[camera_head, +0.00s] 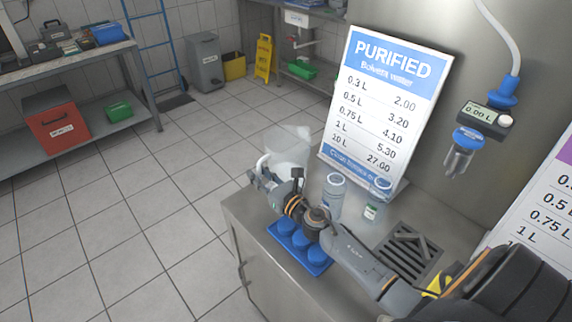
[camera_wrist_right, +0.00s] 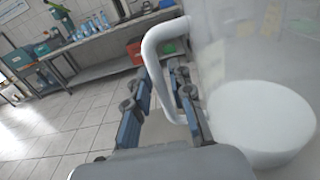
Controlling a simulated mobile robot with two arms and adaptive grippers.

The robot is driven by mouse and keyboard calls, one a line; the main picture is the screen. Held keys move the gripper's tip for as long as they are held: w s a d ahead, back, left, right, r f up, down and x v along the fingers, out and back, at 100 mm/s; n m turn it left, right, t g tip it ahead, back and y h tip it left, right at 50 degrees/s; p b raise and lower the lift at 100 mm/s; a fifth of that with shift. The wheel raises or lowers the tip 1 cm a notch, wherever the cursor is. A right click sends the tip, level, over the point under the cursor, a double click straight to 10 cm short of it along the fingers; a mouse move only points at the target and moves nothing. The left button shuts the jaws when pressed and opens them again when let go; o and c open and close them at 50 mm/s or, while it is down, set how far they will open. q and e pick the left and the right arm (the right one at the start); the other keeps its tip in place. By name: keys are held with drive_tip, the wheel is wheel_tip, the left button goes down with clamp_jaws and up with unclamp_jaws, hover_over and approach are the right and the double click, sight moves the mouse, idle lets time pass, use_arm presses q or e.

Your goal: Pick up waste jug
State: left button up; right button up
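The waste jug (camera_head: 290,148) is a translucent whitish jug at the far left corner of the steel counter. Its white handle faces my right gripper (camera_head: 264,178). In the right wrist view the jug (camera_wrist_right: 262,125) fills the right side, and its handle (camera_wrist_right: 152,58) loops in front of my right gripper (camera_wrist_right: 160,100). The two blue-grey fingers are apart, with the lower part of the handle between them, nearer the right finger. I cannot tell whether they touch it. My left gripper is not in view.
The steel counter (camera_head: 236,215) also holds a blue tray (camera_head: 318,270) with blue caps, a clear bottle (camera_head: 333,198), a small green-labelled bottle (camera_head: 371,211) and a drain grate (camera_head: 408,252). Open tiled floor (camera_head: 120,220) lies left.

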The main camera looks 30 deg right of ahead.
clamp_jaws()
drive_tip(key=shift+r, duration=0.15)
